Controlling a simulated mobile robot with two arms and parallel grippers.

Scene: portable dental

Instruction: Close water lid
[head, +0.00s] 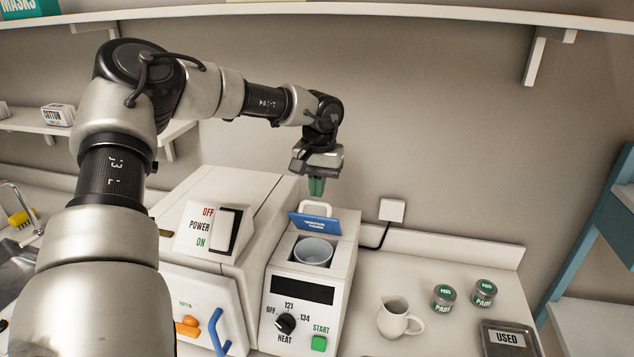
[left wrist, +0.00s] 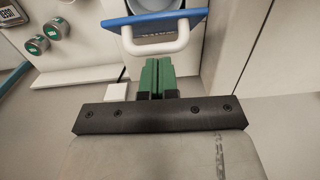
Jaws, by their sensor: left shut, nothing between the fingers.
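The water lid (head: 314,222) is a blue panel with a white loop handle (head: 315,208), standing raised at the back of the round water opening (head: 313,251) on top of the white machine. The opening is uncovered. In the left wrist view the lid (left wrist: 153,18) shows at the top, with its white handle (left wrist: 156,46) just beyond the fingertips. My left gripper (head: 316,188) points down just above and behind the handle, its green fingers together and empty. It also shows in the left wrist view (left wrist: 156,66). A small gap to the handle seems to remain. My right gripper does not show.
A larger white machine with a power switch (head: 221,229) stands close on the left. A white jug (head: 397,317), two pad tins (head: 443,297) and a tray marked USED (head: 507,338) are on the right counter. The wall is close behind; a shelf (head: 420,12) runs above.

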